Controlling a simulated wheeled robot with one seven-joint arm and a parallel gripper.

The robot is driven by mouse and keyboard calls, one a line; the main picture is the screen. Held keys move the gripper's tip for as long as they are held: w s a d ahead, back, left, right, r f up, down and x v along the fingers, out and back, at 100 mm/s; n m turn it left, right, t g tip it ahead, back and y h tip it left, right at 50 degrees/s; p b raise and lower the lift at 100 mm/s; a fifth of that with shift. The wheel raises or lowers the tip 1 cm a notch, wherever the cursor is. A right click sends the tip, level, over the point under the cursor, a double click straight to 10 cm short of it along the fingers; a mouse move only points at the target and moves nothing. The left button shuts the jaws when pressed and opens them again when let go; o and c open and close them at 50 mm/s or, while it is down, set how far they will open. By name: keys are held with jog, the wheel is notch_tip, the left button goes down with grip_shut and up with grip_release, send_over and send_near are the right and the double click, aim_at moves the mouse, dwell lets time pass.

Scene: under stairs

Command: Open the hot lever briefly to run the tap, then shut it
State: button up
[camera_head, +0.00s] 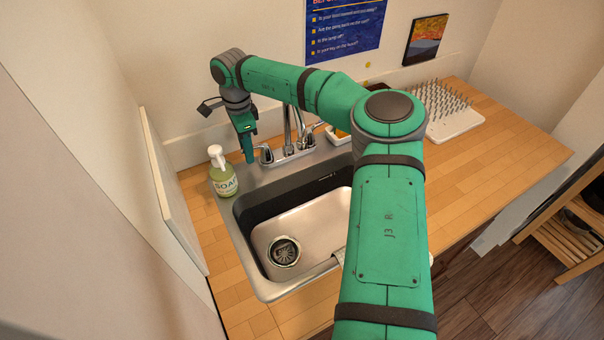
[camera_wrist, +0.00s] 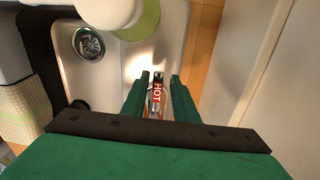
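The hot lever (camera_wrist: 157,93), a narrow metal handle with a red HOT label, lies between my fingers in the wrist view. My gripper (camera_wrist: 160,78) has its two green fingers on either side of the lever, with gaps showing at both sides. In the head view, my gripper (camera_head: 249,155) points down beside the left tap handle (camera_head: 265,153). The metal tap (camera_head: 288,128) stands behind the sink, with a second handle (camera_head: 308,142) to its right. My arm hides part of the tap area. I see no running water.
A soap bottle (camera_head: 222,176) stands close to my gripper, left of the sink (camera_head: 300,220); its pump head (camera_wrist: 105,12) shows in the wrist view. A white panel (camera_head: 172,195) rises at the left. A drying rack (camera_head: 450,122) stands on the wooden counter (camera_head: 500,152) at the right.

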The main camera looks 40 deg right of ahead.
jog(key=o, duration=0.8)
jog(key=shift+c, duration=0.2)
jog(key=shift+r, duration=0.1)
jog(key=shift+r, duration=3.4)
